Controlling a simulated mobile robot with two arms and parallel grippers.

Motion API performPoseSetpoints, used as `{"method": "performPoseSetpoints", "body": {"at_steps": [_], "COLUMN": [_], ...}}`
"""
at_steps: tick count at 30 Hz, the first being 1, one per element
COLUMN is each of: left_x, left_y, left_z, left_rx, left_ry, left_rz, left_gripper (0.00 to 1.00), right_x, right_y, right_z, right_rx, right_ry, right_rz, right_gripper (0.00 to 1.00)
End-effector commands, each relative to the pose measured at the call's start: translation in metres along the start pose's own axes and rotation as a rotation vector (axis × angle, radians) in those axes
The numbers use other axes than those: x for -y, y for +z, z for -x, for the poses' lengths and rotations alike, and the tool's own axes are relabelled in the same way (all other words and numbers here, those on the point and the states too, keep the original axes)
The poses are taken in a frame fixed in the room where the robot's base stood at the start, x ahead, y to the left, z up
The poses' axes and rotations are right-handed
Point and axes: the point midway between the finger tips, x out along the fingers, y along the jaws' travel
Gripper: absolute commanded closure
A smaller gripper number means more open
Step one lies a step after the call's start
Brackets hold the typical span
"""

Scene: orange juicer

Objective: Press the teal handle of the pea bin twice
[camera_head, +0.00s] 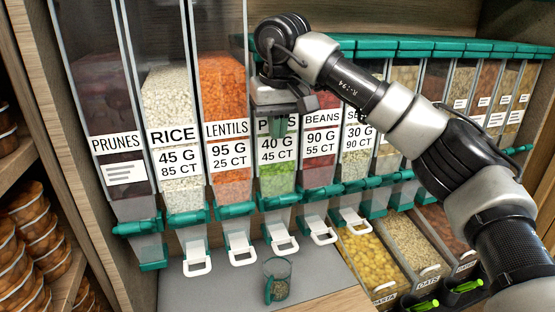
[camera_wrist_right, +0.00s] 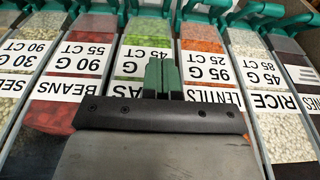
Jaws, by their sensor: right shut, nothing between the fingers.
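The pea bin (camera_head: 277,180) is a clear bin of green peas with a white label reading 40 G, 45 CT, partly hidden by my right gripper. Its teal handle (camera_head: 279,201) runs across the bin's lower end, above a white loop lever (camera_head: 281,241). My right gripper (camera_head: 278,127) is shut and empty, pointing down in front of the upper part of the label, above the handle. In the right wrist view its teal fingers (camera_wrist_right: 163,76) are together over the pea bin (camera_wrist_right: 147,58), which appears upside down. My left gripper is not in view.
A clear cup (camera_head: 278,268) with some dark contents stands on the grey ledge below the pea bin. The lentils bin (camera_head: 225,130) and beans bin (camera_head: 318,145) flank it closely, with their own teal handles. Open trays (camera_head: 368,250) lie at the lower right.

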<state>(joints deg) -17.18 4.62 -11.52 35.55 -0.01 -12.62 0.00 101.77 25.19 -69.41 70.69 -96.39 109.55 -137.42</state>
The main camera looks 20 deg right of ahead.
Motion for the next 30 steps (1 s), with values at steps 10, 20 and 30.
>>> {"method": "performPoseSetpoints", "body": {"at_steps": [10,20,30], "left_x": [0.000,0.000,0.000], "left_y": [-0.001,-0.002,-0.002], "left_z": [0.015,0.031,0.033], "left_rx": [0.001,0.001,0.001], "left_ry": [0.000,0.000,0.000], "left_rz": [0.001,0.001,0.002], "left_gripper": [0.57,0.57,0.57], "right_x": [0.000,0.000,0.000], "right_y": [0.001,0.020,0.029], "right_z": [-0.065,-0.111,-0.122], "right_rx": [0.006,0.002,0.000], "right_ry": [0.000,0.000,-0.001], "right_rz": [-0.001,0.002,0.000], "right_gripper": [1.00,1.00,1.00]}}
